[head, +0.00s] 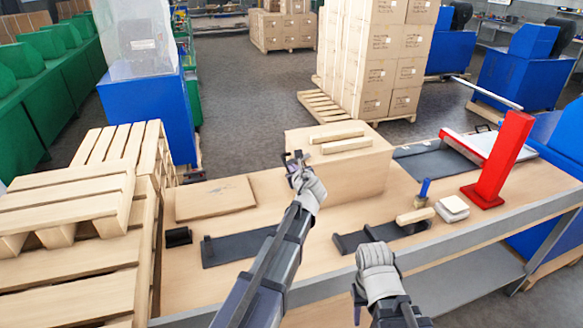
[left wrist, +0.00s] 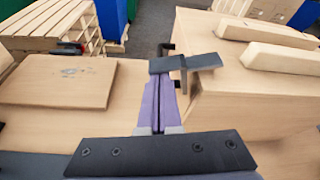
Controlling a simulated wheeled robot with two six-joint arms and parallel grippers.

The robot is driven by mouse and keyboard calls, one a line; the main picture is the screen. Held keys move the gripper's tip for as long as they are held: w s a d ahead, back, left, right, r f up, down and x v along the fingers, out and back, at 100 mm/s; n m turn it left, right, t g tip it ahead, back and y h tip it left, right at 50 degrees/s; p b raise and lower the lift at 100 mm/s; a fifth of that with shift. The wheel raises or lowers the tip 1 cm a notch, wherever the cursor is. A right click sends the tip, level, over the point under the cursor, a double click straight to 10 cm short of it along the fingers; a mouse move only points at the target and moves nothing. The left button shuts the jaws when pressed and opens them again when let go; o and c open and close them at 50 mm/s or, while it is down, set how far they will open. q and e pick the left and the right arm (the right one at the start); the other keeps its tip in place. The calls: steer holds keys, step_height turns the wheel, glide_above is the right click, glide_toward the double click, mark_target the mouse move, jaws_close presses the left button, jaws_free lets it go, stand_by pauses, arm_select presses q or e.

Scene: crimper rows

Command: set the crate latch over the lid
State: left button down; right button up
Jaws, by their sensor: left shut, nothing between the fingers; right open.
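The crate is a large pale wooden box (head: 360,178) on the bench, with two wooden bars (head: 343,146) on its flat top. It fills the right of the left wrist view (left wrist: 255,100). A dark grey latch-like piece (left wrist: 203,61) stands at the crate's near-left top edge. My left gripper (head: 296,162) is shut and empty, its purple fingers (left wrist: 160,85) pressed together just at this dark piece. I cannot tell whether they touch it, or whether it lies over the lid. My right gripper (head: 372,268) is open over the bench's front edge, away from the crate.
A flat wooden board (head: 215,198) lies left of the crate. Dark trays (head: 238,247) lie in front. A red stand (head: 497,165), a white block (head: 452,208) and a wooden-handled tool (head: 415,215) are at right. Pallets (head: 70,260) stand close at left.

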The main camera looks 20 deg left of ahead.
arm_select(q)
steer(key=shift+r+m, duration=0.15)
steer(key=shift+m, duration=0.15)
steer(key=shift+r+p, duration=0.6)
steer(key=shift+p, duration=0.05)
steer(key=shift+w+r, duration=0.15)
